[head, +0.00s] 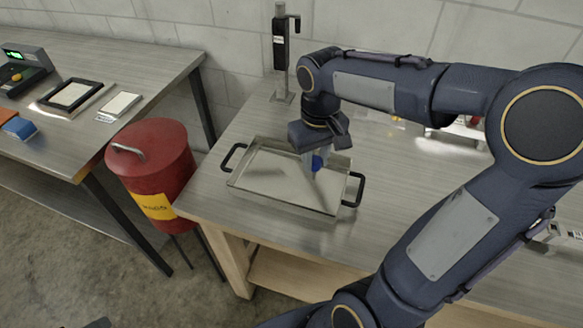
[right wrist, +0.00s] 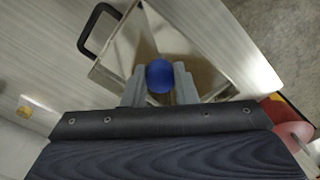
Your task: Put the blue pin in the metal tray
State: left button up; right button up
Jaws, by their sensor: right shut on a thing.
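The blue pin (head: 317,162) is between the fingers of my right gripper (head: 314,160), over the metal tray (head: 262,183). In the right wrist view the pin's round blue end (right wrist: 160,76) sits between the two grey fingers (right wrist: 158,88), which are shut on it. The tray (right wrist: 135,45) lies behind it in that view, shallow, shiny and with black handles. I cannot tell whether the pin touches the tray floor; its lower part is hard to make out. My left gripper is not in view.
A red bin (head: 150,175) with a yellow label stands left of the tray's table. A black post stand (head: 281,55) rises behind the tray. Another table (head: 165,70) at left holds a framed pad (head: 70,95) and a blue block (head: 19,128).

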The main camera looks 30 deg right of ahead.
jog(key=w+f+p, duration=0.1)
jog(key=w+f, duration=0.4)
jog(key=w+f+p, duration=0.1)
jog(key=w+f, duration=0.4)
jog(key=f, duration=0.1)
jog(key=shift+w+d+f, duration=0.1)
jog(key=shift+w+f, duration=0.05)
jog(key=shift+f, duration=0.05)
jog(key=shift+f, duration=0.15)
jog(key=o, duration=0.5)
jog(key=shift+f, duration=0.1)
jog(key=o, duration=0.5)
jog(key=shift+c, duration=0.2)
